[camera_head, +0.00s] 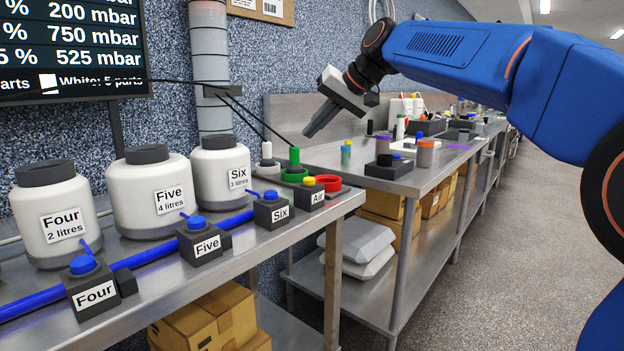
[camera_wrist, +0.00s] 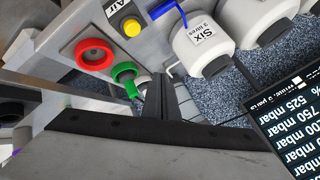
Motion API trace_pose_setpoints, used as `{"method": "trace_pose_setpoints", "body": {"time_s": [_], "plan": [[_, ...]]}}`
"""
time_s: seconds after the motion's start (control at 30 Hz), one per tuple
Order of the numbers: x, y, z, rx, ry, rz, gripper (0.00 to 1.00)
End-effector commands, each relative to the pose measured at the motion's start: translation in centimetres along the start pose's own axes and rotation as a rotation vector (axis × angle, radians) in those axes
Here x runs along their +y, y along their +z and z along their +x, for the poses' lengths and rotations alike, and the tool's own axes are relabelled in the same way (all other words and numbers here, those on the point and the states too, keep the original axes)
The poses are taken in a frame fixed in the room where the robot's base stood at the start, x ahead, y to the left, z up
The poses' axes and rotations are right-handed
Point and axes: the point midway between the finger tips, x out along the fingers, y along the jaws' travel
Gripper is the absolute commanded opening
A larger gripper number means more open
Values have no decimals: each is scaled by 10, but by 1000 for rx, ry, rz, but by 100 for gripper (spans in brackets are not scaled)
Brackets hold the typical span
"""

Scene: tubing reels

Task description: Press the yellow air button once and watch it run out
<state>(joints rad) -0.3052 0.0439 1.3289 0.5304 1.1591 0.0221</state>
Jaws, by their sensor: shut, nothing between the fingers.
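The yellow button (camera_head: 309,181) tops a dark box (camera_head: 310,197) labelled "Air" at the right end of the bench. In the wrist view, the yellow button (camera_wrist: 132,28) sits at the top, beside the "Air" label. My gripper (camera_head: 308,135) is shut and empty, tilted down, above and beyond the bench end and apart from the button. In the wrist view, my gripper's fingers (camera_wrist: 163,78) are together below the button. Whether the button is pressed is not clear.
A red ring (camera_head: 330,183) and a green ring (camera_head: 294,175) with a green post stand beside the Air box. Jars Four (camera_head: 55,225), Five (camera_head: 150,196) and Six (camera_head: 221,172) have blue-button boxes in front. A screen (camera_head: 75,45) hangs left. A second bench (camera_head: 425,181) lies beyond a gap.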

Motion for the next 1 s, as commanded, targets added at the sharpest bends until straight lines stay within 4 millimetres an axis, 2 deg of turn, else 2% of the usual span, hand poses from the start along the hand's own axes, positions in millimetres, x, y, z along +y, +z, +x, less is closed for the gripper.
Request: {"method": "trace_pose_setpoints", "body": {"time_s": [0.17, 0.7, 1.0], "plan": [[4, 5, 6, -2, 0, 1, 0], [35, 36, 48, -1, 1, 1, 0], [44, 44, 60, 0, 0, 1, 0]]}}
